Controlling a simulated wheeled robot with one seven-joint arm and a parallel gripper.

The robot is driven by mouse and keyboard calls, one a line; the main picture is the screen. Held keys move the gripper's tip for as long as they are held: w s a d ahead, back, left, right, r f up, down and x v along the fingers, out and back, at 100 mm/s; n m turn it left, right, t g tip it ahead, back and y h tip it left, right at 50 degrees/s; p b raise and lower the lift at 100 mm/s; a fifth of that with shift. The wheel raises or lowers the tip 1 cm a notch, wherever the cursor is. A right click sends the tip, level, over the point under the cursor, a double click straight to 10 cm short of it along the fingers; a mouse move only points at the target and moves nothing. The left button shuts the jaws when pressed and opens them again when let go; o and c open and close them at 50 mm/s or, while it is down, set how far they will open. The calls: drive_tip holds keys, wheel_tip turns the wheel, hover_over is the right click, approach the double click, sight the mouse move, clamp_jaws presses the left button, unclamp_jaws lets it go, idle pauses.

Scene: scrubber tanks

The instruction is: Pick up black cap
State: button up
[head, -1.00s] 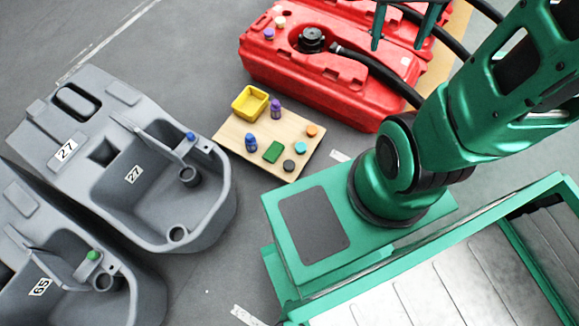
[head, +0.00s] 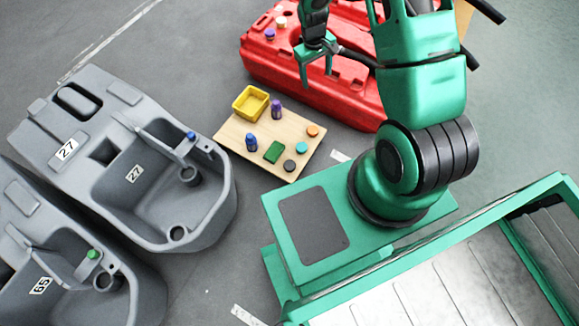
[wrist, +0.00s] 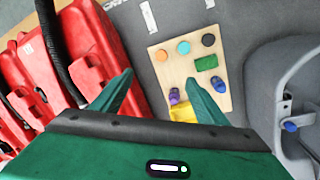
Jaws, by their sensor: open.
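A small round black cap (head: 289,165) lies flat at the front right of the wooden board (head: 240,138), beside a teal cap (head: 301,148) and an orange cap (head: 312,131). In the wrist view the black cap (wrist: 208,39) is at the upper right corner of the board. My gripper (head: 316,76) is open and empty, in front of the red tanks in the head view and well apart from the black cap. In the wrist view its fingers (wrist: 160,80) are spread, with the board beyond them. The larger black tank cap seen earlier is hidden behind my gripper.
The board also holds a yellow bin (head: 250,102), a green block (head: 273,152), a blue bottle (head: 251,142) and a purple bottle (head: 276,110). Red tanks (head: 345,100) with black hoses stand behind; grey tanks (head: 140,180) stand left. Floor between is clear.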

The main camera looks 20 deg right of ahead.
drive_tip(key=a+f+n, duration=0.1)
drive_tip(key=a+f, duration=0.2)
drive_tip(key=f, duration=0.5)
drive_tip(key=a+f+n, duration=0.1)
drive_tip(key=a+f, duration=0.2)
drive_tip(key=f, duration=0.5)
drive_tip(key=n+y, duration=0.1)
drive_tip(key=y, duration=0.1)
hover_over(289, 164)
wheel_tip(289, 164, down, 19)
wheel_tip(289, 164, down, 5)
drive_tip(key=shift+s+r, duration=0.1)
drive_tip(key=shift+f, duration=3)
drive_tip(key=c, duration=1.1)
